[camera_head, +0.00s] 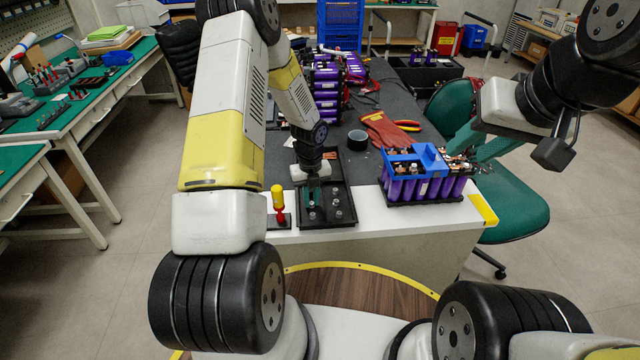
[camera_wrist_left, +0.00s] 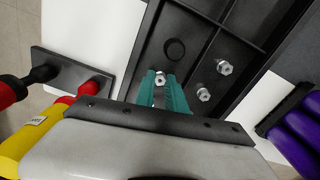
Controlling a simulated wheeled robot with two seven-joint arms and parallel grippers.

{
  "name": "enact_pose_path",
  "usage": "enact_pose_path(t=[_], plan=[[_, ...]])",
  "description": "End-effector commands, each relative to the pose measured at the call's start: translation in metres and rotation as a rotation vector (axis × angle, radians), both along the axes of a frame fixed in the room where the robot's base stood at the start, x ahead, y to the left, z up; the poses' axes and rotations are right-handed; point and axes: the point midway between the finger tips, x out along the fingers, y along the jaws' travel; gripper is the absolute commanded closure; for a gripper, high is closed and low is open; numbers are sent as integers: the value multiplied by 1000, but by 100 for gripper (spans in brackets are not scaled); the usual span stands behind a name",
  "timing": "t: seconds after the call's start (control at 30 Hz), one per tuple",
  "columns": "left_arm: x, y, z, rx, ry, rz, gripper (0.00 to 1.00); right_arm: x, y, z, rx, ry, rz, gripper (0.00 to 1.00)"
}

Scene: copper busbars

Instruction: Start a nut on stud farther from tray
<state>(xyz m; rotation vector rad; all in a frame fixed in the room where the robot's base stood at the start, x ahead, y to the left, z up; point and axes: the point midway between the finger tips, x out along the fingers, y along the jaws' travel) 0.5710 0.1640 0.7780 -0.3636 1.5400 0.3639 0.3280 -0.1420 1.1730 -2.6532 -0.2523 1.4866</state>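The black tray (camera_head: 343,216) lies at the table's front edge. In the left wrist view the tray (camera_wrist_left: 250,30) holds loose hex nuts: one (camera_wrist_left: 160,79) between my left fingertips, one (camera_wrist_left: 224,67) and one (camera_wrist_left: 203,94) to the right. My left gripper (camera_head: 313,196) points down into the tray. In the left wrist view its teal fingers (camera_wrist_left: 163,82) are open, with a gap around the nut; I cannot tell whether they touch it. The purple battery pack (camera_head: 408,187) with a blue cover stands right of the tray; its studs are too small to make out. My right gripper (camera_head: 480,152) is near its right side, fingers unclear.
A yellow-and-red screwdriver (camera_head: 278,203) stands in a dark holder left of the tray. Red gloves (camera_head: 385,130), a black tape roll (camera_head: 357,139) and more battery packs (camera_head: 328,85) lie farther back. A green chair (camera_head: 510,215) stands at the right.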

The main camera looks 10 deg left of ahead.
Motion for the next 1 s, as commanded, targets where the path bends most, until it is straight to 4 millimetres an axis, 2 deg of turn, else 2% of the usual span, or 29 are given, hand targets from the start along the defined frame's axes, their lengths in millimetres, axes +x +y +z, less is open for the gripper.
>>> enact_pose_path(t=[0.17, 0.6, 1.0], plan=[[1, 0, 7, -1, -3, 1, 100, 0, 0, 0, 0, 0, 0, 64], [0, 0, 47, 0, 0, 1, 100, 0, 0, 0, 0, 0, 0, 64], [0, 0, 51, 0, 0, 9, 100, 0, 0, 0, 0, 0, 0, 64]])
